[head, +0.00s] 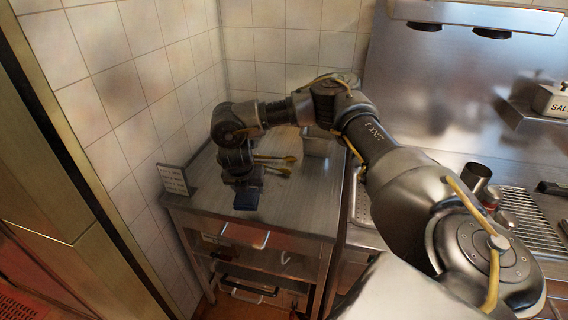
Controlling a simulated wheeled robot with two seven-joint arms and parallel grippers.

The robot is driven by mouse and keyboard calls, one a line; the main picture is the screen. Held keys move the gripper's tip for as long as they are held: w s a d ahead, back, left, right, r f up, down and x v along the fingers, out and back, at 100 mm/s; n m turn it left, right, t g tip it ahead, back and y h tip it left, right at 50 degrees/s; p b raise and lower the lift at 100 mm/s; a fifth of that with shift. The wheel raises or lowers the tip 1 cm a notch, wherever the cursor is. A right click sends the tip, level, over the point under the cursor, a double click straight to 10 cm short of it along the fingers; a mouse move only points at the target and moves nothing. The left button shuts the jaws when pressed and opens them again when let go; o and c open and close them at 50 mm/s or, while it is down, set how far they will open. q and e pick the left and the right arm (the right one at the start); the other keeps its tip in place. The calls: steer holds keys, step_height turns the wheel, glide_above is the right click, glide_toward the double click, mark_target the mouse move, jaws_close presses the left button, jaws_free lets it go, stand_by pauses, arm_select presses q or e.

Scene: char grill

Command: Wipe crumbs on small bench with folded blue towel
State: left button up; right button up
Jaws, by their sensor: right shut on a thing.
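The small bench (296,219) is a steel-topped stand in the corner by the tiled walls. The folded blue towel (247,200) is a small dark blue block low over the bench top, near its front edge. My right gripper (244,184) points down and is shut on the towel. Its fingers are mostly hidden by the wrist and the towel. I cannot tell from this view whether the towel touches the bench. No crumbs can be made out on the bench at this size. My left gripper is not in view.
Wooden-handled tools (276,160) lie behind the gripper, beside a metal container (318,143). A small menu sign (174,179) stands at the bench's left edge. A metal cup (477,177) and grill grate (532,218) are at the right. The front right of the bench is clear.

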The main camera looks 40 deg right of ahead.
steer(key=s+d+n+t+y, duration=0.1)
steer(key=d+n, duration=0.6)
steer(key=d, duration=0.7)
steer(key=shift+d+f+y+p, duration=0.25)
steer(key=shift+f+y+p, duration=0.15)
steer(key=shift+y, duration=0.2)
